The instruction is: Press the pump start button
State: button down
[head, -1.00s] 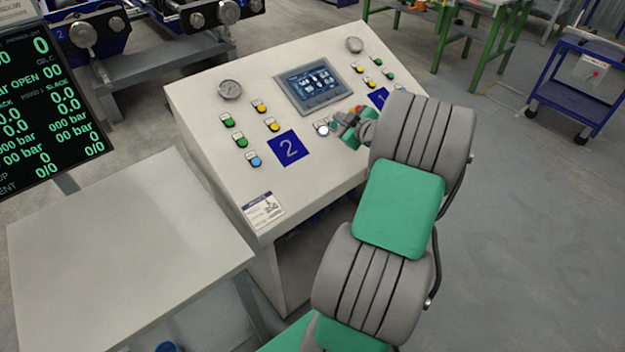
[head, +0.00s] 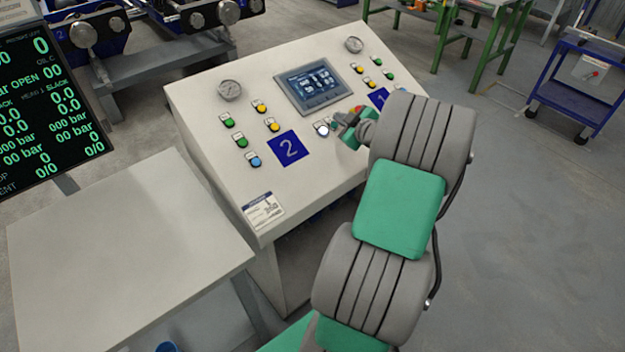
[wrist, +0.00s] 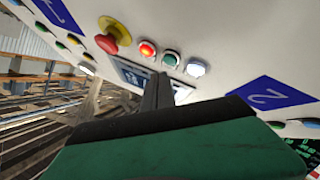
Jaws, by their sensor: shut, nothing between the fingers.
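The sloped console (head: 220,95) carries the buttons; no label naming the pump start is readable. In the wrist view a row holds a lit red button (wrist: 147,49), a green button (wrist: 170,58) and a lit white button (wrist: 196,68). The white button also shows in the head view (head: 322,130), just left of my gripper (head: 343,125). My gripper is shut and empty. In the wrist view its fingertips (wrist: 160,80) appear just below the green button; whether they touch the panel cannot be told. The red and green buttons are hidden or unclear in the head view.
A red mushroom button (wrist: 115,35) on a yellow base sits beside the row. A touchscreen (head: 311,87), a blue "2" plate (head: 289,148) and several coloured buttons share the console. A bare grey table (head: 130,235) stands at the left.

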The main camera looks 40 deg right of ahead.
dwell(0.4)
jog(key=shift+w+f+b, duration=0.25)
jog(key=shift+f+b, duration=0.15)
jog(key=shift+b, duration=0.55)
jog(key=shift+w+f+b, duration=0.15)
jog(key=shift+f+b, duration=0.35)
jog(key=shift+b, duration=0.25)
dwell(0.3)
jog(key=shift+r, duration=0.1)
jog(key=shift+s+r, duration=0.35)
jog(key=shift+r, duration=0.45)
jog(key=s+r, duration=0.1)
jog(key=r+p, duration=0.1)
jog(key=r, duration=0.1)
jog(key=s+r, duration=0.1)
jog(key=r, duration=0.1)
jog(key=shift+s+r, duration=0.2)
jog(key=shift+s, duration=0.1)
dwell(2.1)
